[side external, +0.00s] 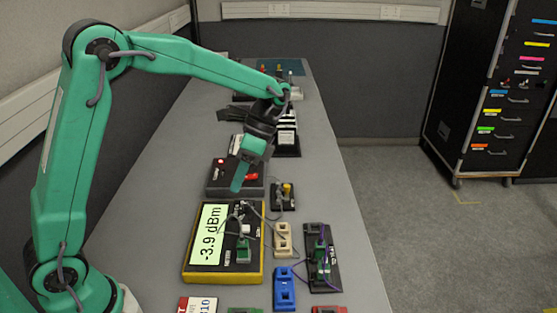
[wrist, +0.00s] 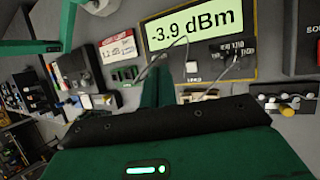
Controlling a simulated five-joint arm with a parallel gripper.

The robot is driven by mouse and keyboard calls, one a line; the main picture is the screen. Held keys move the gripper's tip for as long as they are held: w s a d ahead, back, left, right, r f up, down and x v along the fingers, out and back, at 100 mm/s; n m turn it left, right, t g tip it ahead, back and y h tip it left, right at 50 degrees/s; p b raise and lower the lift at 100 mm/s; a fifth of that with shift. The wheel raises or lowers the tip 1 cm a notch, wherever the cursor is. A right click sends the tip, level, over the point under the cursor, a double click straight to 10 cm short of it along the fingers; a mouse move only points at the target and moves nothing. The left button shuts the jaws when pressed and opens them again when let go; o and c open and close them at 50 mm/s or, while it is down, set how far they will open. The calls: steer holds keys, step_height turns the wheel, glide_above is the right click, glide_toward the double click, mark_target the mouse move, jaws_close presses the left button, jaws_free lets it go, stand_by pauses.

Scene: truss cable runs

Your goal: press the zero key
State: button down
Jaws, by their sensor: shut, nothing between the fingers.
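The meter (side external: 222,277) is a yellow-edged case with a lit display (side external: 207,235) reading -3.9 dBm. The display also shows in the wrist view (wrist: 188,30). A small white key (side external: 245,229) sits on its dark panel and shows in the wrist view as a white block (wrist: 191,67) above a small label, too small to read surely. My gripper (side external: 237,187) is shut and empty, pointing down near the meter's far edge. In the wrist view my green finger (wrist: 158,72) stands left of the white key, apart from it in the picture. Its height above the panel is unclear.
A grey cable (side external: 262,214) loops over the meter's panel.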

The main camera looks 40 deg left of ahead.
mark_target(247, 227)
steer(key=shift+w+d+f+m+g, duration=0.1)
steer(key=shift+w+f+m+g, duration=0.2)
steer(key=shift+f, duration=0.2)
steer(key=shift+w+d+f+m+g, duration=0.1)
steer(key=shift+w+f+m+g, duration=0.15)
steer(key=shift+f, duration=0.2)
steer(key=shift+f, duration=0.1)
steer(key=shift+f, duration=4.3)
steer(key=shift+a+f, duration=0.1)
steer(key=shift+f, duration=0.8)
steer(key=shift+r, duration=0.9)
steer(key=shift+r, duration=0.15)
steer(key=shift+r, duration=2.4)
